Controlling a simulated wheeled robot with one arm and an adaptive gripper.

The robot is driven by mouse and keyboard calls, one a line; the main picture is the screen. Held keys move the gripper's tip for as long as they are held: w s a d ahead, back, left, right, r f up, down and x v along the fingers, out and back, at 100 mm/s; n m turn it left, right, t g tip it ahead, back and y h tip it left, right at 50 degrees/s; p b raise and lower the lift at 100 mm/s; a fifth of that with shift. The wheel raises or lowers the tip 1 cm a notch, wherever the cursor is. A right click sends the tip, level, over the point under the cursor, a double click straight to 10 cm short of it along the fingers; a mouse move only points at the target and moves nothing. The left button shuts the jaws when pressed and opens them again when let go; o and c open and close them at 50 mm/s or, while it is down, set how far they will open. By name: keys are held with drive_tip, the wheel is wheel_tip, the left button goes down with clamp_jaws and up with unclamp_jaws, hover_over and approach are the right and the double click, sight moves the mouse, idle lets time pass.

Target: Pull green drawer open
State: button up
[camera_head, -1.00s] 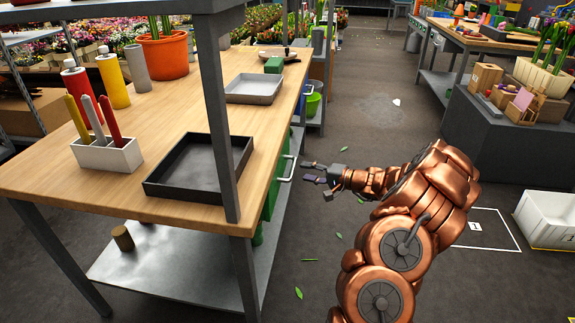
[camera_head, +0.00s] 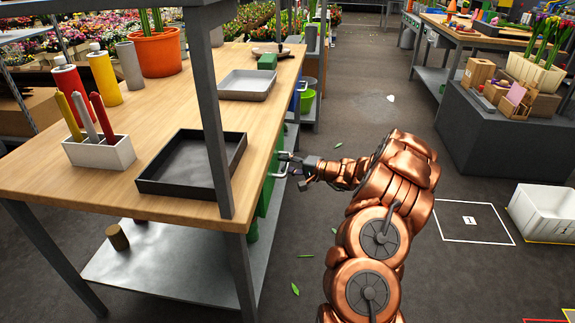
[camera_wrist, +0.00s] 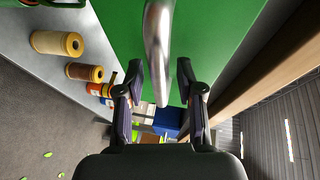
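The green drawer (camera_head: 267,183) is under the right side of the wooden workbench, and its front looks flush with the bench. Its silver bar handle (camera_head: 281,164) sticks out toward my arm. In the wrist view the green front (camera_wrist: 215,35) fills the upper middle, and the handle (camera_wrist: 157,50) runs down between my fingers. My gripper (camera_head: 287,163) is at the handle in the head view. In the wrist view my gripper (camera_wrist: 161,85) is open, with one finger on each side of the handle and gaps visible. Contact with the handle cannot be told.
The wooden workbench (camera_head: 60,180) carries a black tray (camera_head: 190,165), a grey tray (camera_head: 246,85) and a white holder (camera_head: 100,153). A grey post stands at its near right corner.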

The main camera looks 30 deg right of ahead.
clamp_jaws()
idle(0.5)
